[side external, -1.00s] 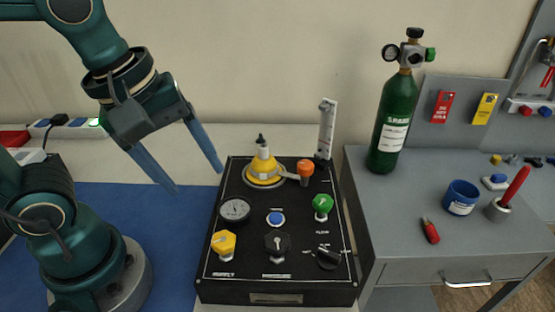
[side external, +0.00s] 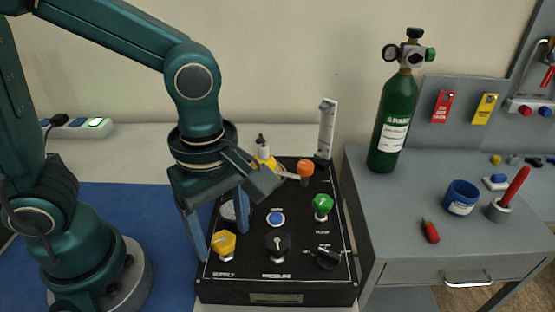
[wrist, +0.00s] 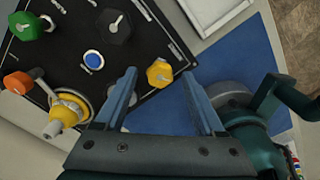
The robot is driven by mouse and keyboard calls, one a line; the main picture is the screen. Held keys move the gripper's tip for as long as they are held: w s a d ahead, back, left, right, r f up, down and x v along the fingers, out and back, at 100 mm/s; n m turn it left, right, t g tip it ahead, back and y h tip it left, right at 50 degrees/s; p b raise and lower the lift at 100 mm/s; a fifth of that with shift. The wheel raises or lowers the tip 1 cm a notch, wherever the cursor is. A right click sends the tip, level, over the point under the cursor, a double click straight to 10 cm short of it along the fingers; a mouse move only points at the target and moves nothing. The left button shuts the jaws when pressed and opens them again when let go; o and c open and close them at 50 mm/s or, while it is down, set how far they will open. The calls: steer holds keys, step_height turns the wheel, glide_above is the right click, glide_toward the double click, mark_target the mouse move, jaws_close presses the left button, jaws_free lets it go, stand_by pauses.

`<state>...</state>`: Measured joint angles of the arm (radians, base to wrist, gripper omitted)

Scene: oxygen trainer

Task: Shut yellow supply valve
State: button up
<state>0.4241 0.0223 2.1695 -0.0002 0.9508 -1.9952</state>
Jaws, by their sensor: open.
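The yellow supply valve knob (side external: 223,242) sits at the front left corner of the black panel (side external: 280,290), above the word SUPPLY. It also shows in the wrist view (wrist: 160,72), beyond my fingertips and between their lines. My gripper (side external: 221,243) is open, fingers pointing down, at the panel's left side. In the side view one blue finger is left of the yellow knob and the other is behind and to its right. In the wrist view the gripper (wrist: 165,84) holds nothing, and I cannot tell whether either finger touches the knob.
The black pressure knob (side external: 277,243), blue button (side external: 276,218), green flow knob (side external: 323,206) and black selector (side external: 328,258) are close by on the panel. A yellow regulator (side external: 265,160) and orange knob (side external: 305,170) stand behind. A green cylinder (side external: 393,125) stands on the right bench.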

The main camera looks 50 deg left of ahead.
steer(key=shift+f, duration=0.3)
jaws_close()
